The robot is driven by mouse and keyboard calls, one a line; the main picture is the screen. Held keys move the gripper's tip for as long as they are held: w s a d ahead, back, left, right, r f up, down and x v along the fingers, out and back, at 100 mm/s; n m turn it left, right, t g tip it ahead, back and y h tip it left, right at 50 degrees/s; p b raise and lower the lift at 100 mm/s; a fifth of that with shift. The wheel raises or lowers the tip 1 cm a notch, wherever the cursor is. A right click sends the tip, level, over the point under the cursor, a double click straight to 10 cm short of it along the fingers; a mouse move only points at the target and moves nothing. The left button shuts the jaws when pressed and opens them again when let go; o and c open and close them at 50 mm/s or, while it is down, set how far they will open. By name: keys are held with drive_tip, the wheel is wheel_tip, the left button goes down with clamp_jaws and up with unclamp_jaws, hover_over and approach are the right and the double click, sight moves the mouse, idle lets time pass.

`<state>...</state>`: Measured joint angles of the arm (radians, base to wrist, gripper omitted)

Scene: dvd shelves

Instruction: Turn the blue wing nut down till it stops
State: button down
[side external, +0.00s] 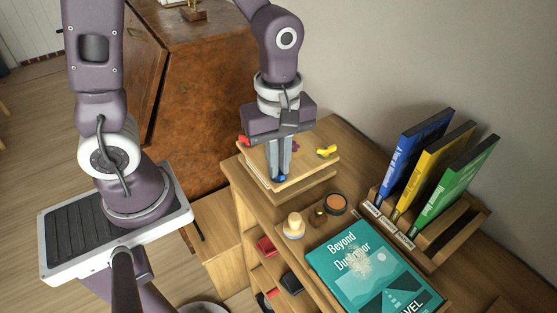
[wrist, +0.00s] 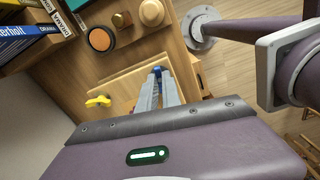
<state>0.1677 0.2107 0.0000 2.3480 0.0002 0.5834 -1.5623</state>
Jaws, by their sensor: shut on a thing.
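The blue wing nut (side external: 282,178) is at the front part of a light wooden board (side external: 262,179) on top of the shelf unit. My gripper (side external: 278,175) points down, with its fingertips shut on the blue wing nut. In the wrist view a bit of the blue wing nut (wrist: 157,69) shows at the tips of my gripper (wrist: 156,75). The fingers hide most of it and its stem, so its height above the board cannot be told.
A yellow wing nut (side external: 327,152), a red one (side external: 244,140) and a purple piece (side external: 296,147) are on the same board. Nearby are a round orange-topped tin (side external: 336,204), a cream knob-like object (side external: 293,226), a teal book (side external: 375,270) and a rack with upright cases (side external: 412,150).

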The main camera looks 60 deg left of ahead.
drive_tip(key=m, duration=0.4)
drive_tip(key=shift+m, duration=0.3)
drive_tip(key=m, duration=0.4)
drive_tip(key=shift+m, duration=0.3)
drive_tip(key=m, duration=0.4)
drive_tip(key=shift+m, duration=2.3)
drive_tip(key=shift+w, duration=0.1)
drive_tip(key=c, duration=1.5)
unclamp_jaws()
drive_tip(key=shift+c, duration=0.2)
